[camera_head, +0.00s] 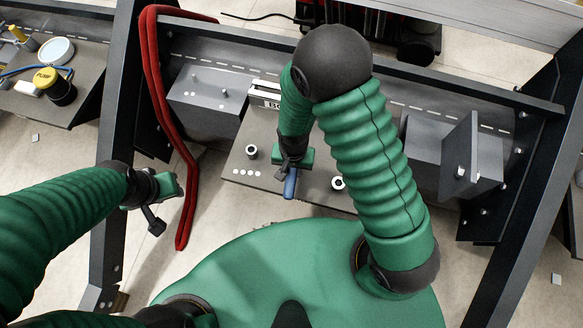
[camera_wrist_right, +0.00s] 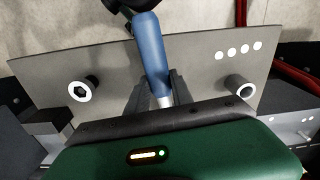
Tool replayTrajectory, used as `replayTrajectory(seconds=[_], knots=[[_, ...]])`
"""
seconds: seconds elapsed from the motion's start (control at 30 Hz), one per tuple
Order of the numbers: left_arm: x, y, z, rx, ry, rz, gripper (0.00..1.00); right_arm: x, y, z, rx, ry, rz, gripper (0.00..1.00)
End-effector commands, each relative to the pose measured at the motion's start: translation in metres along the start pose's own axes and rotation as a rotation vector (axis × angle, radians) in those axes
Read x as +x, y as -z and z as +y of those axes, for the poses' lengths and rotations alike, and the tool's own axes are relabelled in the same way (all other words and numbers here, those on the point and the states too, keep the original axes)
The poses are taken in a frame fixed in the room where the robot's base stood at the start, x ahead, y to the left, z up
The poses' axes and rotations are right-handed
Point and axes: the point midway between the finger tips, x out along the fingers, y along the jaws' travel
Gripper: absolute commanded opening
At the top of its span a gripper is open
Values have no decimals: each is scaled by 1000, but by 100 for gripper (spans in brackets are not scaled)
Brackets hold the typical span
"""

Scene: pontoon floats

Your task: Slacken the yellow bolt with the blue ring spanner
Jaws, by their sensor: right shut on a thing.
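My right gripper (camera_head: 287,173) is shut on the blue handle of the spanner (camera_head: 290,186) over the grey plate (camera_head: 313,192). In the right wrist view the blue handle (camera_wrist_right: 150,45) stands between the fingers of my right gripper (camera_wrist_right: 157,88), with a short bare metal part below it. The spanner's ring end is hidden behind the gripper body. I cannot make out the yellow bolt in either view. My left gripper (camera_head: 158,205) hangs empty over the floor left of the plate; its finger gap is unclear.
Two white-ringed round fittings (camera_head: 251,152) (camera_head: 338,183) stand on the plate, either side of the spanner. A red hose (camera_head: 188,205) hangs over the dark frame on the left. Grey boxes (camera_head: 208,98) (camera_head: 470,155) flank the plate. A yellow PUMP button (camera_head: 46,77) is far left.

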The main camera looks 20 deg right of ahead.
Motion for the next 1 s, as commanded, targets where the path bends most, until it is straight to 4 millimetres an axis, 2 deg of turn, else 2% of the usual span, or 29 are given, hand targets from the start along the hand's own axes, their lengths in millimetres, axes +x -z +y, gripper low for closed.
replayTrajectory(seconds=[1.0], knots=[[-3, 1, 0, 0, 0, 0, 36, 0, 0, 14, -160, 2, -2, 0]])
